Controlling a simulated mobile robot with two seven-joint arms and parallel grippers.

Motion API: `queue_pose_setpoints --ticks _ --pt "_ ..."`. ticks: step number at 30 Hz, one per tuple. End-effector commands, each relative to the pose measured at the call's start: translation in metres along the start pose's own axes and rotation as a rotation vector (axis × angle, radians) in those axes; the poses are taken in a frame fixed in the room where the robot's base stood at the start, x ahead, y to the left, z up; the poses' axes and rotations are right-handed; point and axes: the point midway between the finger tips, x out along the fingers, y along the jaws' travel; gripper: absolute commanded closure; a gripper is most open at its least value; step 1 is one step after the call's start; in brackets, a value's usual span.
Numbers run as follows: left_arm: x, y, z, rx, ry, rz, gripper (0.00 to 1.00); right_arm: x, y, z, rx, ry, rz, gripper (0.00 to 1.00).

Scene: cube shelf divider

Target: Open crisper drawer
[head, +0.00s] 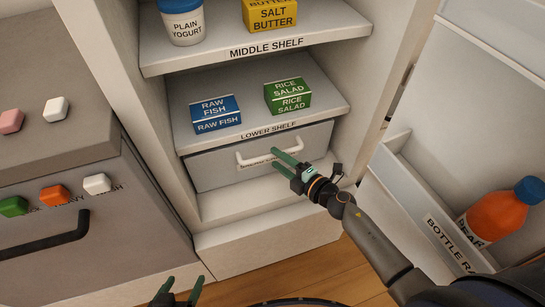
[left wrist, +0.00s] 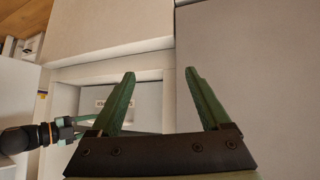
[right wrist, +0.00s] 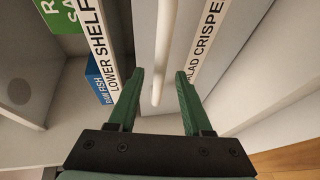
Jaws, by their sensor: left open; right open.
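The grey crisper drawer (head: 215,173) sits under the lower shelf, its front close below the shelf edge, and looks shut. Its pale bar handle (head: 252,159) runs across the front; the label below is partly covered by my right gripper. My right gripper (head: 275,158) is open at the right half of the handle. In the right wrist view the handle (right wrist: 165,45) appears between the open fingers (right wrist: 160,73); I cannot tell whether they touch it. My left gripper (head: 182,285) is open and empty, low in front of the fridge; its fingers also show in the left wrist view (left wrist: 159,70).
A blue raw fish box (head: 216,113) and a green rice salad box (head: 288,97) stand on the lower shelf (head: 190,142). The open fridge door with its bottle rack (head: 420,205) is at right. A cabinet with a dark handle (head: 45,245) is at left.

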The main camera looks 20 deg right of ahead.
Motion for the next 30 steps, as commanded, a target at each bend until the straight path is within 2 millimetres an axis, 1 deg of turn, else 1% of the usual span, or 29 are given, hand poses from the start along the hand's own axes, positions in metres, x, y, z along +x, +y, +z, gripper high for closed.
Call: queue_pose_setpoints --ticks 1,6,12,17,20,30 --pt "0.003 0.001 0.001 0.001 -0.001 0.002 0.20 0.009 0.000 -0.001 0.001 0.001 0.002 0.50" --pt "0.006 0.001 -0.002 0.004 0.006 0.005 0.20 0.025 -0.001 0.000 0.001 -0.001 0.000 0.50" --pt "0.006 0.001 -0.010 0.007 0.021 0.007 0.20 0.030 0.000 0.000 0.002 0.000 0.000 0.50" --pt "0.006 0.001 -0.011 0.008 0.023 0.007 0.20 0.029 0.000 -0.001 0.002 0.000 -0.001 0.50" --pt "0.006 0.001 -0.011 0.008 0.023 0.007 0.20 0.029 0.000 0.000 0.002 0.000 0.000 0.59" --pt "0.007 0.001 -0.007 0.008 0.015 0.007 0.20 0.029 0.000 0.000 0.001 0.000 -0.001 0.98"
